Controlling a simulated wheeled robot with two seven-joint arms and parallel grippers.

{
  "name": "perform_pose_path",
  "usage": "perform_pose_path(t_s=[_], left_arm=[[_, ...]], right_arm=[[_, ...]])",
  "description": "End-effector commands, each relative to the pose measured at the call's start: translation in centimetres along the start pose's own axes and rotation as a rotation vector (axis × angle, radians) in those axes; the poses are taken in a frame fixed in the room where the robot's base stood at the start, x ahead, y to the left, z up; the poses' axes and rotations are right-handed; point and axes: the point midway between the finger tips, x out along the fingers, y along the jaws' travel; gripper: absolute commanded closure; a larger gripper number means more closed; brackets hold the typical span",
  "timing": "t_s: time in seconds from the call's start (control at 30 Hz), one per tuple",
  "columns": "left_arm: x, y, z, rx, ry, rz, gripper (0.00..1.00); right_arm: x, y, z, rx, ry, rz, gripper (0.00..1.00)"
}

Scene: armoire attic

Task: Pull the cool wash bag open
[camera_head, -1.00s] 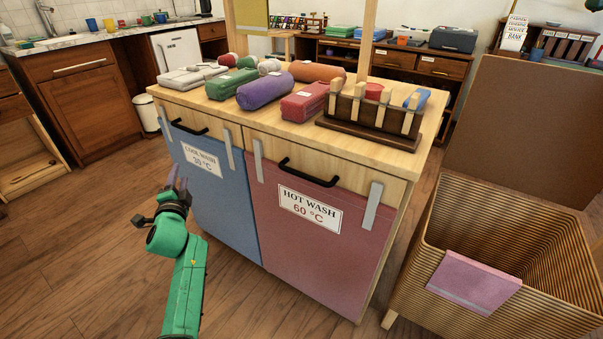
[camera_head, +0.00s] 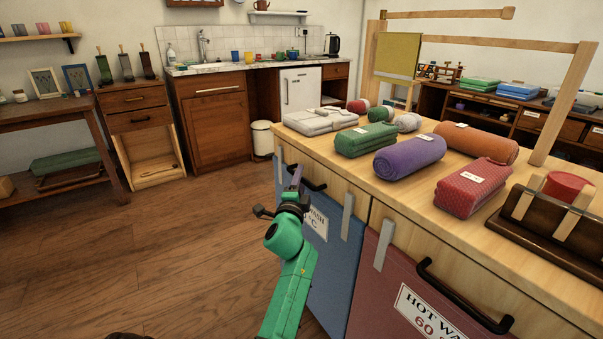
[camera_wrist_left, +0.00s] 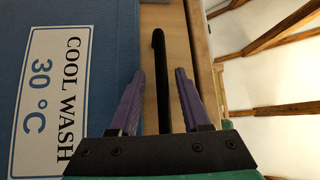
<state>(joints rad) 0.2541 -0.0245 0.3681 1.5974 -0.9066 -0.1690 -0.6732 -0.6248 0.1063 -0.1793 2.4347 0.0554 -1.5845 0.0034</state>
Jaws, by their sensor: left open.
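The blue cool wash bag (camera_head: 338,262) hangs at the left of the wooden cabinet front, its label partly hidden by my left arm. The bag and its "COOL WASH 30 °C" label (camera_wrist_left: 45,95) show in the left wrist view. Its black bar handle (camera_head: 308,178) is on the wood above the bag. My left gripper (camera_head: 294,178) is at this handle. In the left wrist view, the purple fingers of my left gripper (camera_wrist_left: 160,95) are open, with the black handle (camera_wrist_left: 162,85) running between them and a gap on both sides. My right gripper is not in view.
The red hot wash bag (camera_head: 392,300) with its own black handle (camera_head: 463,297) hangs to the right. Rolled and folded cloths, such as a purple roll (camera_head: 410,156), lie on the cabinet top (camera_head: 340,165). The wooden floor (camera_head: 150,260) to the left is clear.

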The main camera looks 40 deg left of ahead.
Motion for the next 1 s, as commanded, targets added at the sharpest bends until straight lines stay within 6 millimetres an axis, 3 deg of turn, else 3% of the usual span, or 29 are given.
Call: perform_pose_path(t_s=[0.17,0.2,0.3,1.0], left_arm=[[0.0,0.02,-0.01,0.0,0.0,0.0,0.53],[0.0,0.02,-0.01,0.0,0.0,0.0,0.68],[0.0,0.03,0.0,0.0,0.0,0.001,1.0],[0.01,0.02,0.06,0.0,-0.001,0.001,1.0]], right_arm=[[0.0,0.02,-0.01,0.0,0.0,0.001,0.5],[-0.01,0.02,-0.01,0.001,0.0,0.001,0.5],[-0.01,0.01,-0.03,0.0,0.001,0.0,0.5],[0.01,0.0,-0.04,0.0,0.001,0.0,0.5]])
